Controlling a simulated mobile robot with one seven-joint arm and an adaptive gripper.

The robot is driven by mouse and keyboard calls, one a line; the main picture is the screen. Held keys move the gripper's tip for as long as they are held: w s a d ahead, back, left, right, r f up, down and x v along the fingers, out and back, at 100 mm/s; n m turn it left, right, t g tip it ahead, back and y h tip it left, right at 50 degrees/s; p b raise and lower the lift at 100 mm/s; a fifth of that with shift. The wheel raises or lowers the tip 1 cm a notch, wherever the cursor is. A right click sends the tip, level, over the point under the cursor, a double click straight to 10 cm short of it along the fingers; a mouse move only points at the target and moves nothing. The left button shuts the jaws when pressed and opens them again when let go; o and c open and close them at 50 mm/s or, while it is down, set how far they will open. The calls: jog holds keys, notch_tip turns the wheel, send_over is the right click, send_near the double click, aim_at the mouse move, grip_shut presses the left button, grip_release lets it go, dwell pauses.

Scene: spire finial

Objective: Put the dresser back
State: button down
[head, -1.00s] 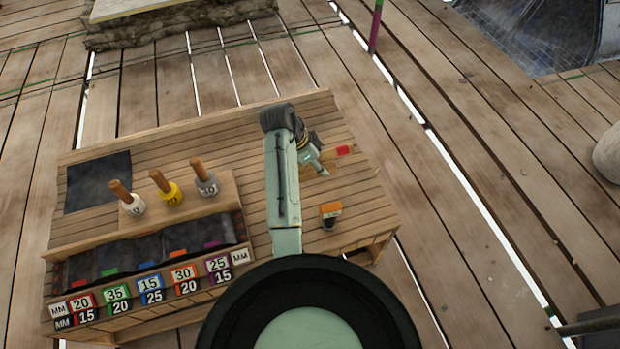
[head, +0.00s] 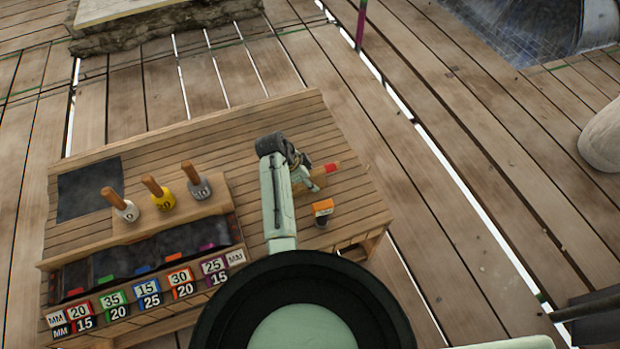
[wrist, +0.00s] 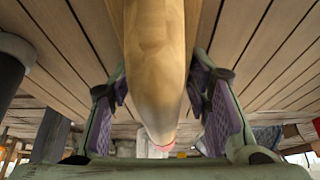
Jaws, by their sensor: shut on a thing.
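My gripper (head: 306,178) is low over the right part of the wooden bench (head: 240,130). In the wrist view its two purple-padded fingers (wrist: 160,105) are shut on a long, tapered pale wooden tool, which I take for the dresser (wrist: 155,50). The tool has a reddish mark at its far end. In the head view a short piece of it with a red band (head: 331,168) shows to the right of the gripper; my arm hides the rest. I cannot tell whether it touches the bench top.
An orange-topped small block (head: 322,212) stands near the bench's right front. A dark slate (head: 88,188) lies back left. Numbered bins (head: 148,285) line the front.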

jog(key=c, duration=0.9)
grip_release()
jog(key=shift+o, duration=0.2)
